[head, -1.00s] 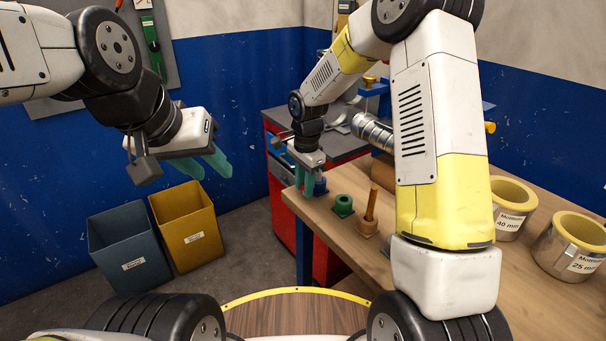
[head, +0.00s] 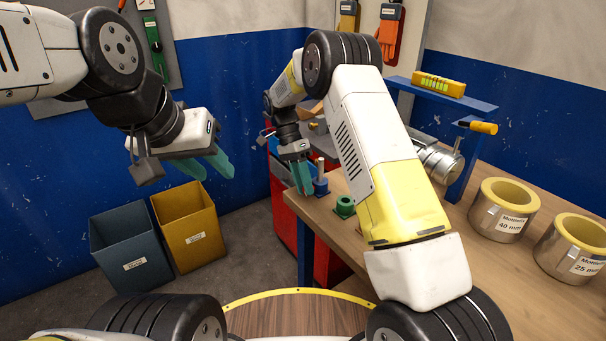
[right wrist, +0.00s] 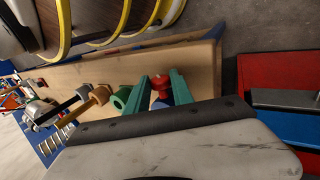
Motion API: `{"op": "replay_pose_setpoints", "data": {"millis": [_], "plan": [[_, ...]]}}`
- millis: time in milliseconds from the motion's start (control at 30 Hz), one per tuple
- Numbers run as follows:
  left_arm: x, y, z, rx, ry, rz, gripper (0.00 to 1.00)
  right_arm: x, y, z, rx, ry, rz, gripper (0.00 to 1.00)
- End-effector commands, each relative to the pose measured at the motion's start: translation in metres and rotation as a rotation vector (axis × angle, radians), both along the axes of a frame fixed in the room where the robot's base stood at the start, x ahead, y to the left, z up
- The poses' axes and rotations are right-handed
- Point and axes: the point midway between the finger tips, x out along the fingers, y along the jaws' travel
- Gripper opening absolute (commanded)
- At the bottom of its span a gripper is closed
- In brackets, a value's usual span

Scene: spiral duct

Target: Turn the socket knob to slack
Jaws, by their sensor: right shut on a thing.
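My right gripper (head: 303,180) is at the near-left end of the workbench, fingers pointing down. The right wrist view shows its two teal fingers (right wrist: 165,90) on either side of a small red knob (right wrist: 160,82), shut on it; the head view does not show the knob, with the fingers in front. A blue socket (head: 320,187) is just right of the fingers, with a pale post above it. A green socket (head: 345,206) stands further right. My left gripper (head: 215,166) hangs in the air over the bins, open and empty.
Two insulated metal rings (head: 503,218) (head: 568,250) stand on the wooden bench at right. A blue frame (head: 440,95) carries a yellow level. A grey bin (head: 130,250) and a yellow bin (head: 188,225) stand on the floor. A tan socket (right wrist: 98,94) shows beside the green one.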

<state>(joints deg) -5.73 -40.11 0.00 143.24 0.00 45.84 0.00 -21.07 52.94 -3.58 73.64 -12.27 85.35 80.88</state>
Motion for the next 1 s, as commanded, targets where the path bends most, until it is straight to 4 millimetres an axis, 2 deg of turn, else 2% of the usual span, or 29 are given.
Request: {"op": "replay_pose_setpoints", "data": {"millis": [467,500,567,600,1000], "plan": [[0.0,0.0,0.0,0.0,0.0,0.0,0.36,0.0012,0.0004,0.0006,-0.006,0.009,0.001,0.0],[0.0,0.0,0.0,0.0,0.0,0.0,0.36,0.0012,0.0004,0.0006,-0.006,0.009,0.001,0.36],[0.0,0.0,0.0,0.0,0.0,0.0,0.36,0.0012,0.0004,0.0005,-0.006,0.009,0.001,0.48],[0.0,0.0,0.0,0.0,0.0,0.0,0.36,0.001,0.0003,0.0004,-0.006,0.009,0.001,0.5],[0.0,0.0,0.0,0.0,0.0,0.0,0.36,-0.0002,-0.0007,0.0011,0.005,-0.008,-0.001,0.5]]}}
